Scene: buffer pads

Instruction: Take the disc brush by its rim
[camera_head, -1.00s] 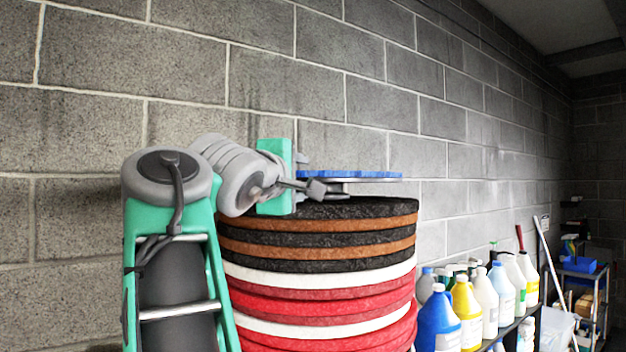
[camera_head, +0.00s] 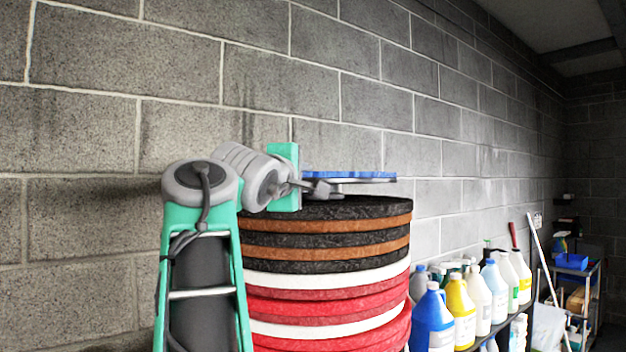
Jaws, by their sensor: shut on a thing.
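The disc brush (camera_head: 350,175) shows as a thin blue disc with a paler, grey underside, seen nearly edge-on. It is roughly level, just above the top of a tall stack of round pads (camera_head: 330,320). My gripper (camera_head: 322,189) is at the left part of the brush's rim and is shut on it. The fingertips are small and partly merge with the brush's underside, so the exact contact is hard to see. A narrow gap shows between the brush and the top black pad (camera_head: 365,207).
The pad stack has black, brown, white and red layers. A grey block wall (camera_head: 180,60) stands behind. At the lower right, a shelf holds several bottles (camera_head: 460,308). Farther right are a leaning pole (camera_head: 545,270) and a shelf with a blue bin (camera_head: 572,262).

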